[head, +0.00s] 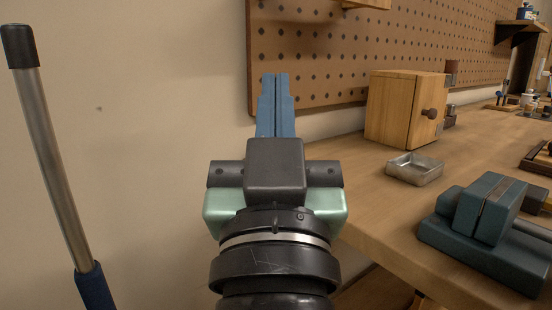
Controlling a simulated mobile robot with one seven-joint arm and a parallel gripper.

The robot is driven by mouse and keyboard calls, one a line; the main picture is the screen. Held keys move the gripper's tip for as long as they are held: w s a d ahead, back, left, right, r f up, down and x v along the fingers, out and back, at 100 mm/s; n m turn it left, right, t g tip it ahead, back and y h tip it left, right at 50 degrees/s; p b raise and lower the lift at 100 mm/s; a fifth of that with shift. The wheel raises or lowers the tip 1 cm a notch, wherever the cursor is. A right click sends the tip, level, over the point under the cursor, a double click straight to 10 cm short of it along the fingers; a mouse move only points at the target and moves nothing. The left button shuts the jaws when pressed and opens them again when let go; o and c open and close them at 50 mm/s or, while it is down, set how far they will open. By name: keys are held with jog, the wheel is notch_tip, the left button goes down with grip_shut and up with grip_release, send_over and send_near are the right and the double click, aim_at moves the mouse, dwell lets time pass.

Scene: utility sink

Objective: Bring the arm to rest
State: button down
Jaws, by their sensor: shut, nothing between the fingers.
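My gripper (275,80) is in the middle of the head view, at the end of my arm. Its two blue fingers are together with nothing between them. They point away from me, towards the wall. The gripper is to the left of the workbench (385,210) and touches nothing that I can see. The black and pale green wrist hides what lies directly below it.
A wooden box (405,108) with a dark knob, a small metal tray (414,169) and a teal vise (490,225) stand on the bench. A pegboard (400,50) hangs behind. A grey pole with a blue grip (60,160) is at left.

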jog(key=s+r+t+p, duration=0.2)
jog(key=s+r, duration=0.1)
jog(key=r, duration=0.3)
jog(key=s+r+t+p, duration=0.1)
jog(key=s+r+p, duration=0.1)
jog(key=s+r, duration=0.35)
notch_tip(320, 180, up, 36)
jog(key=w+p, duration=0.2)
jog(key=p, duration=3.3)
jog(key=shift+w+r+p, duration=0.15)
jog(key=shift+w+p, duration=0.1)
jog(key=shift+p, duration=0.1)
